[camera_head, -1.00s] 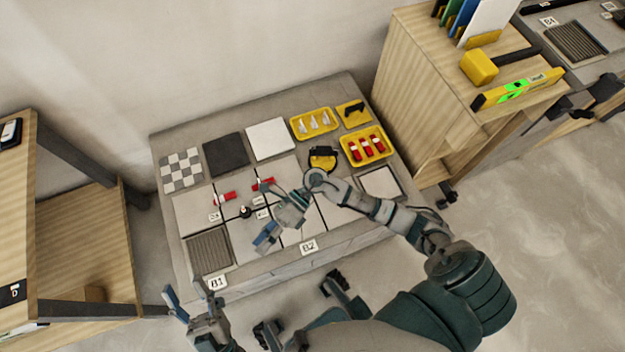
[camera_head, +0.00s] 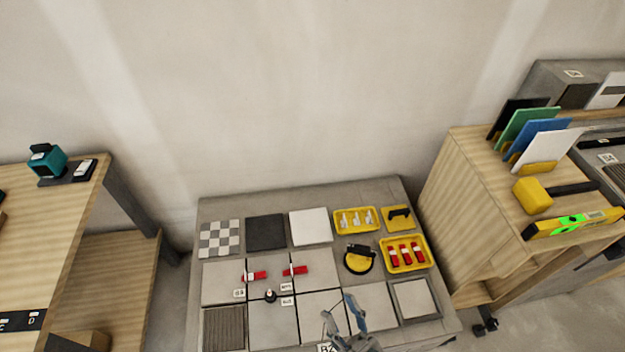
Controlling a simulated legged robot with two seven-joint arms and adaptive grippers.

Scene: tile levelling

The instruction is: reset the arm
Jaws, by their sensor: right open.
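My right gripper (camera_head: 346,318) shows at the bottom of the head view, over the front tiles of the low grey platform (camera_head: 375,192). Its blue-grey fingers are spread and hold nothing. Most of my right arm is below the picture's edge. My left gripper and left arm are out of view. Two red wedges (camera_head: 254,276) (camera_head: 295,270) lie on the pale tiles, left of and behind my right gripper. A small dark knob-like piece (camera_head: 270,296) stands at a tile joint near them.
Behind lie a checkered tile (camera_head: 220,239), a dark tile (camera_head: 265,232) and a white tile (camera_head: 310,227). Yellow trays hold white clips (camera_head: 355,220) and red wedges (camera_head: 404,253). A yellow suction cup (camera_head: 359,260) sits nearby. Wooden cabinets flank the platform, left (camera_head: 70,215) and right (camera_head: 465,190).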

